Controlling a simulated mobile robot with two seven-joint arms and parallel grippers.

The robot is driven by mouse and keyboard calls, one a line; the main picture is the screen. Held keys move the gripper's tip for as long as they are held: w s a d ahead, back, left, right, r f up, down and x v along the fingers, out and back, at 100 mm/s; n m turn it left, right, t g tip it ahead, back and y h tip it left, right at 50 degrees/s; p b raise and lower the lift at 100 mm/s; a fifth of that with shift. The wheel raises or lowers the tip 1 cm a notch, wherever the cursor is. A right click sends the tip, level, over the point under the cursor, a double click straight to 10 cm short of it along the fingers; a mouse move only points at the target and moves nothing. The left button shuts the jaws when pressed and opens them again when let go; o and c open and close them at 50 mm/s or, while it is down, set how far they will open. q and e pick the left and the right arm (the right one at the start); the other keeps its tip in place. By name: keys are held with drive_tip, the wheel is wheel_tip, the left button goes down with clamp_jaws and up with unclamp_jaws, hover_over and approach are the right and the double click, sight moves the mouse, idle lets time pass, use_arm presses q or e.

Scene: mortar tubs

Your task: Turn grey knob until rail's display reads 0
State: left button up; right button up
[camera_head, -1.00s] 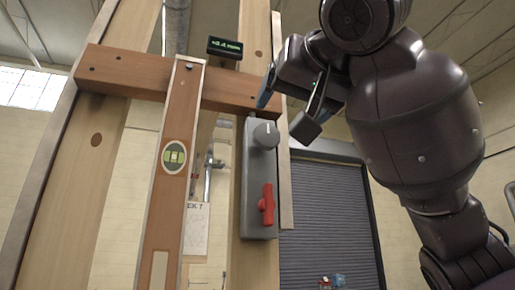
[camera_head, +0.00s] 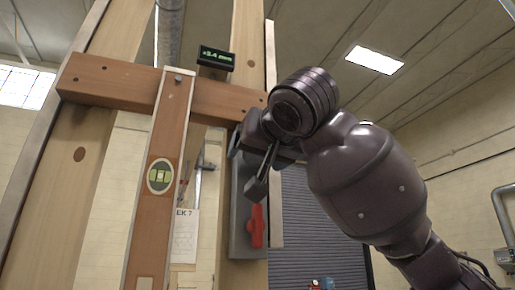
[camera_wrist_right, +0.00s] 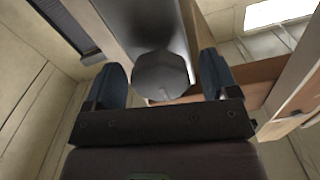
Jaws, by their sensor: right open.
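The rail (camera_head: 112,82) is a reddish-brown wooden bar across two upright timbers. The small black display (camera_head: 216,58) above it shows green digits that look like +3.4 mm. A grey control box (camera_head: 238,238) with a red handle (camera_head: 256,227) is mounted on the right upright. In the right wrist view, the grey knob (camera_wrist_right: 160,76) lies between the two open fingers, with a gap on each side; contact is not visible. My left gripper is out of view.
A spirit level (camera_head: 152,215) with a green vial stands upright across the rail, left of the box. A paper sheet (camera_head: 184,237) hangs behind. A dark roller shutter (camera_head: 315,235) is at the back right. Open room lies to the right.

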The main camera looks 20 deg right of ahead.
drive_tip(key=c, duration=0.9)
drive_tip(key=shift+n, duration=0.3)
